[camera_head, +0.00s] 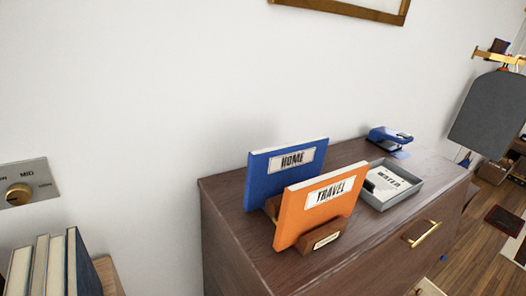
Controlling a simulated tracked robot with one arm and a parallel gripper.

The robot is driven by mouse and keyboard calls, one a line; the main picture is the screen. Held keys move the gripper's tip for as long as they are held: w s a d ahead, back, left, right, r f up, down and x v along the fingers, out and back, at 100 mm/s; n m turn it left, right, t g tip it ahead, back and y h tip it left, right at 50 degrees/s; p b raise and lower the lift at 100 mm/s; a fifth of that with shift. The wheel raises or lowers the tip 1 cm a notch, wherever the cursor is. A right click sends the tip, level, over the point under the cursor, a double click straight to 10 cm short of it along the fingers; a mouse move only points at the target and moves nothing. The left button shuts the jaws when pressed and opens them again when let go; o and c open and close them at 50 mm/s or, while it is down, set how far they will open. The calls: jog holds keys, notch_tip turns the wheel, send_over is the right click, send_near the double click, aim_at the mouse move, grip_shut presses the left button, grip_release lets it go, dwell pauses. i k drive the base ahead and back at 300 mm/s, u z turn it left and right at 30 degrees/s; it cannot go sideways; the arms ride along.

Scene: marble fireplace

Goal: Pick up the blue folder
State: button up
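The blue folder (267,174), labelled HOME, stands upright and slightly tilted in a wooden holder (322,238) on top of a dark wood cabinet (236,234). An orange folder (300,220), labelled TRAVEL, stands in front of it in the same holder and hides its lower right part. The upper part and left edge of the blue folder are uncovered. My gripper is not in view, and nothing is seen touching the folder.
A grey tray (407,194) with a WATER label inside and a blue stapler (390,137) are on the cabinet, right of the folders. The white wall (150,100) is close behind. Several books (83,268) stand at lower left. A dark grey rounded panel (487,118) hangs at right.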

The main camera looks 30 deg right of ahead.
aim_at(270, 170)
jog(key=z, duration=0.25)
jog(key=i, duration=0.95)
jog(key=z, duration=0.4)
